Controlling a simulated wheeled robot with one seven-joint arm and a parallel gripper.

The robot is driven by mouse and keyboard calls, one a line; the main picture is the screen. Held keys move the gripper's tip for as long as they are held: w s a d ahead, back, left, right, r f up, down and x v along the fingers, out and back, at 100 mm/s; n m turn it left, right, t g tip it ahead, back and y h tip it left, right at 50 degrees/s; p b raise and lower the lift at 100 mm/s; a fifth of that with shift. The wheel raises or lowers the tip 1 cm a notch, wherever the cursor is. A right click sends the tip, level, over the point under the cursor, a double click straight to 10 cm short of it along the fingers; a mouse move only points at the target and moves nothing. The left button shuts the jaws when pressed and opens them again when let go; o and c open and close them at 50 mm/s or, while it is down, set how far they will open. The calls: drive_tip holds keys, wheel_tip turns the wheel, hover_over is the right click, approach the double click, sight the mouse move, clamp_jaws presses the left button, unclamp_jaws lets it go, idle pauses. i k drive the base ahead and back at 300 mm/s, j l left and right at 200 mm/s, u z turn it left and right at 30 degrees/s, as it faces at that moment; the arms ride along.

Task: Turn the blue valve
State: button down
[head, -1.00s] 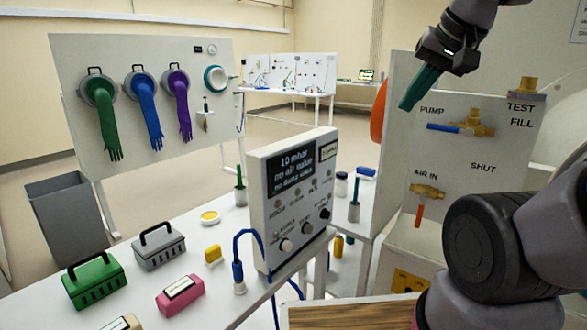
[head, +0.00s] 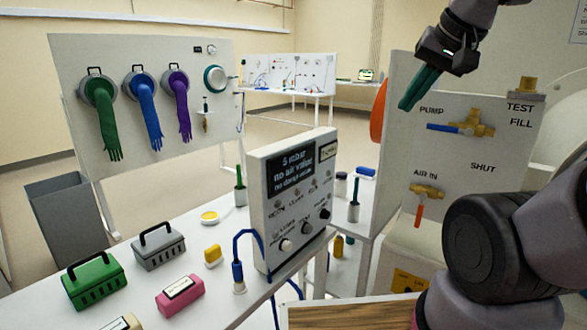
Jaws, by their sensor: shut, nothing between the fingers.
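The blue valve (head: 447,128) is a blue lever on a brass body, mounted on the white panel at the right beside the label PUMP. Its lever lies roughly level and points left. My gripper (head: 407,106) hangs above and to the left of the lever, with its green fingers pointing down and left. The fingers are shut and hold nothing. In the picture they are apart from the lever. Below it, a second brass valve (head: 426,192) with an orange lever pointing down sits beside the label AIR IN.
A white control box (head: 292,200) with a dark display stands on the bench in the middle. An orange disc (head: 379,110) is at the panel's left edge. Green (head: 95,278) and grey (head: 158,246) cases sit at the left. Floor at the centre back is clear.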

sight(468, 132)
drive_tip(key=z, duration=0.45)
drive_tip(key=j+z, duration=0.15)
drive_tip(key=z, duration=0.3)
drive_tip(key=k+z, duration=0.1)
drive_tip(key=z, duration=0.8)
drive_tip(key=i+z, duration=0.15)
drive_tip(key=z, duration=0.45)
drive_tip(key=l+u, duration=0.15)
drive_tip(key=u, duration=0.2)
drive_tip(key=k+l+u, duration=0.1)
drive_tip(key=u, duration=0.2)
drive_tip(key=j+u, duration=0.2)
drive_tip(key=u, duration=0.85)
drive_tip(key=k+j+z, duration=0.1)
drive_tip(key=k+j, duration=0.05)
drive_tip(key=k, duration=0.05)
